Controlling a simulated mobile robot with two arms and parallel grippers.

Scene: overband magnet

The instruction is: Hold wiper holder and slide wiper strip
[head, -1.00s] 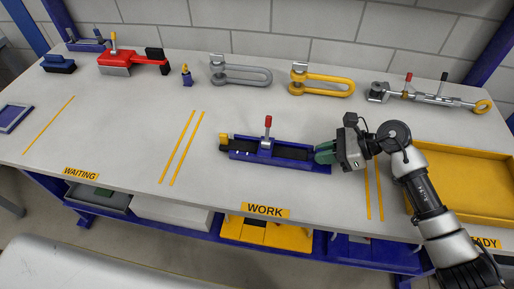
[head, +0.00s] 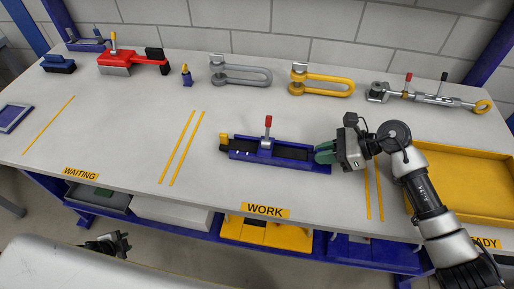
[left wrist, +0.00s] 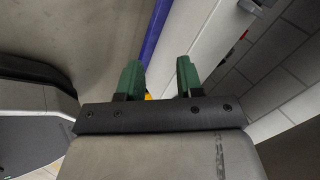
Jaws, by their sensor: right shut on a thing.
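The blue wiper holder (head: 280,162) lies on the bench above the WORK label, with a red-knobbed lever (head: 268,124) standing up at its middle. The dark wiper strip (head: 290,152) lies along its channel and sticks out at the left, where there is a yellow end piece (head: 224,138). My right gripper (head: 324,152) is shut on the right end of the holder; its green fingers hide the exact contact. My left gripper (head: 118,242) is low at the left, off the bench's front edge, far from the holder. In the left wrist view its fingers (left wrist: 160,78) are apart and empty.
A yellow tray (head: 463,214) is at the right. Clamps, a red tool (head: 130,62) and grey and yellow shackles (head: 322,88) line the back. The bench's front edge lies between my left gripper and the holder.

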